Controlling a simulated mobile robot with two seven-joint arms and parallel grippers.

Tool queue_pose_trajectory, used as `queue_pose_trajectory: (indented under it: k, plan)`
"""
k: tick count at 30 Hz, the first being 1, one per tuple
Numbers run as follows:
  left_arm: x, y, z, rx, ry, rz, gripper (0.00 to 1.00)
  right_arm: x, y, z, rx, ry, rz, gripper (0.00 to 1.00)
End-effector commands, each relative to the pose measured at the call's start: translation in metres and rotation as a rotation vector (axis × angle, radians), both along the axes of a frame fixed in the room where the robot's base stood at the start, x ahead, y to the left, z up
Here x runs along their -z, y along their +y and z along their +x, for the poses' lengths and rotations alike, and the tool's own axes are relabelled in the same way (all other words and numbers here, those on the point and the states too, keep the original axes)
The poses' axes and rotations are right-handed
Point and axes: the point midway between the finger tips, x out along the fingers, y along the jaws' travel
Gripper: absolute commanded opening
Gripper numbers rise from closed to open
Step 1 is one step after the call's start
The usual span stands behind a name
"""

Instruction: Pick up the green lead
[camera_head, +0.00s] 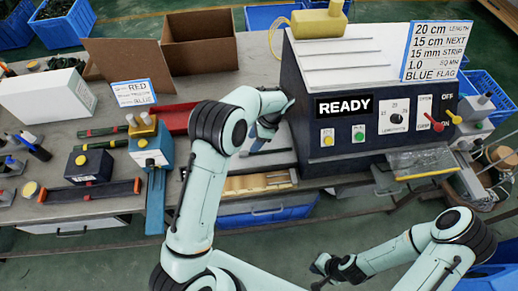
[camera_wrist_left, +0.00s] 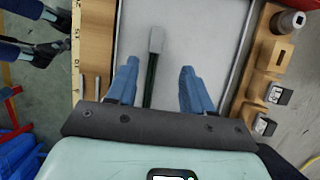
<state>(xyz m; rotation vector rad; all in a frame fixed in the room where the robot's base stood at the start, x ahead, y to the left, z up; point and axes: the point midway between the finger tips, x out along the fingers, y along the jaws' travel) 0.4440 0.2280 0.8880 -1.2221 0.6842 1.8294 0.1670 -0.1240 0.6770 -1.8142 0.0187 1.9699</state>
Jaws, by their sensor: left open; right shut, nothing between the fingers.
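The green lead (camera_wrist_left: 151,80) shows in the left wrist view. It is a thin dark green strip with a pale grey block-like end, and it lies on a light grey surface (camera_wrist_left: 205,35). My left gripper (camera_wrist_left: 158,78) is open, with its two blue fingers apart on either side of the lead; I cannot tell whether either touches it. The lead's near end is hidden behind my gripper's body. In the head view my left gripper (camera_head: 268,128) is beside the machine, and I cannot make out the lead there. My right gripper (camera_head: 335,266) is shut and empty, in front of the bench.
The dark machine (camera_head: 345,135) with a READY display stands right of my left gripper. A red tray (camera_head: 180,118) and a blue-and-yellow device (camera_head: 150,145) lie to the left. A wooden ruler strip (camera_wrist_left: 96,50) and a wooden rack (camera_wrist_left: 268,60) flank the grey surface.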

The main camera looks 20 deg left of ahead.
Motion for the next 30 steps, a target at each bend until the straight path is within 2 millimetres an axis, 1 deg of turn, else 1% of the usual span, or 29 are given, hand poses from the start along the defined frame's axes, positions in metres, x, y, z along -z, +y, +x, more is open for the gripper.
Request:
queue_pose_trajectory:
  k: [1,7,10,14,20,23,24,25,30]
  plan:
    - [0.007,0.002,-0.003,-0.001,0.004,0.001,0.51,0.002,0.000,-0.002,0.000,0.002,0.000,0.00]
    - [0.031,0.009,-0.016,-0.002,0.005,0.001,0.51,0.005,0.000,-0.005,0.000,0.006,0.000,0.00]
    - [0.043,0.014,-0.018,-0.002,0.003,0.000,0.51,0.005,0.000,-0.005,0.000,0.007,0.000,0.00]
    - [0.050,0.017,-0.019,-0.001,0.001,0.001,0.51,0.005,0.000,-0.006,-0.001,0.006,0.000,0.00]
    - [0.050,0.017,-0.019,-0.001,0.000,0.000,0.51,0.005,0.000,-0.005,-0.001,0.005,0.000,0.00]
    - [0.050,0.017,-0.019,-0.001,0.000,0.000,0.22,0.005,0.000,-0.005,-0.001,0.005,0.000,0.00]
    - [0.050,0.017,-0.019,-0.001,0.000,0.000,0.09,0.005,0.000,-0.005,-0.001,0.005,0.000,0.00]
    - [0.050,0.016,-0.019,-0.001,0.000,0.000,0.00,0.005,0.000,-0.005,-0.001,0.005,0.000,0.00]
    - [0.049,0.016,-0.019,-0.001,-0.001,0.001,0.00,0.005,0.000,-0.005,-0.001,0.005,0.000,0.00]
